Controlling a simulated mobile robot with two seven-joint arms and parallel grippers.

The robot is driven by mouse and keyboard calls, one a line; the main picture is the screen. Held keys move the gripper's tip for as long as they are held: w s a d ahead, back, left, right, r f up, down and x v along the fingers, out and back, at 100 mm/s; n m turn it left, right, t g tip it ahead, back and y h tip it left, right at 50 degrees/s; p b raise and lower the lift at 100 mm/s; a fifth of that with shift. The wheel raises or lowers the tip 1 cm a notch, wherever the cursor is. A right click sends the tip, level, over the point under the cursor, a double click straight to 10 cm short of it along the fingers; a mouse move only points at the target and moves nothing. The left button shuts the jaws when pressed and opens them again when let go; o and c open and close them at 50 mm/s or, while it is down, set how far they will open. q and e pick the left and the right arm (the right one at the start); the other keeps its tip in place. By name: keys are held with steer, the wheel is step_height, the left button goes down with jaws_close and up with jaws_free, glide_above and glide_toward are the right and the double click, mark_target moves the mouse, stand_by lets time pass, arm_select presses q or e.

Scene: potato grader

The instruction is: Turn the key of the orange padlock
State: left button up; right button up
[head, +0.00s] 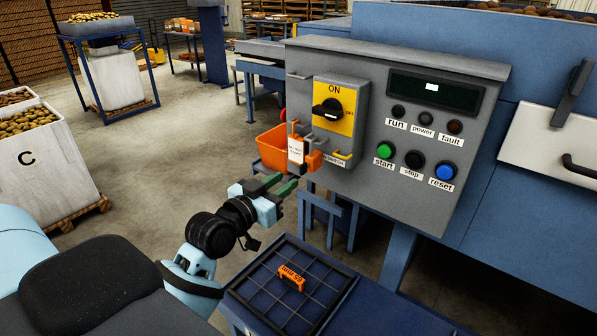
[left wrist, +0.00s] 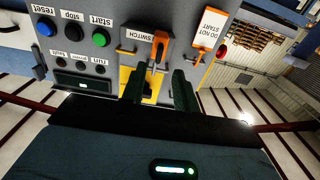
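The orange padlock (head: 313,161) hangs at the lower left of the grey control box, by the yellow rotary switch plate (head: 335,112). In the left wrist view the orange padlock (left wrist: 160,46) shows just beyond my fingertips. Its key cannot be made out clearly. My left gripper (head: 281,186) is below and left of the padlock, pointing up toward it. In the left wrist view my left gripper (left wrist: 161,84) has its two dark fingers apart, with no object clearly held between them. My right gripper is not in view.
A white DO NOT START tag (head: 296,151) hangs beside the padlock. Start (head: 385,151), stop (head: 413,160) and reset (head: 444,173) buttons are on the box. An orange bin (head: 268,150) is behind. A blue tray table (head: 340,281) with an orange labelled piece (head: 291,278) stands below.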

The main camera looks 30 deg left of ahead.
mark_target(300, 170)
arm_select(q)
steer(key=shift+w+d, duration=0.2)
steer(key=shift+w, duration=1.4)
steer(key=shift+w+d, duration=0.15)
steer(key=shift+w, duration=1.4)
jaws_close()
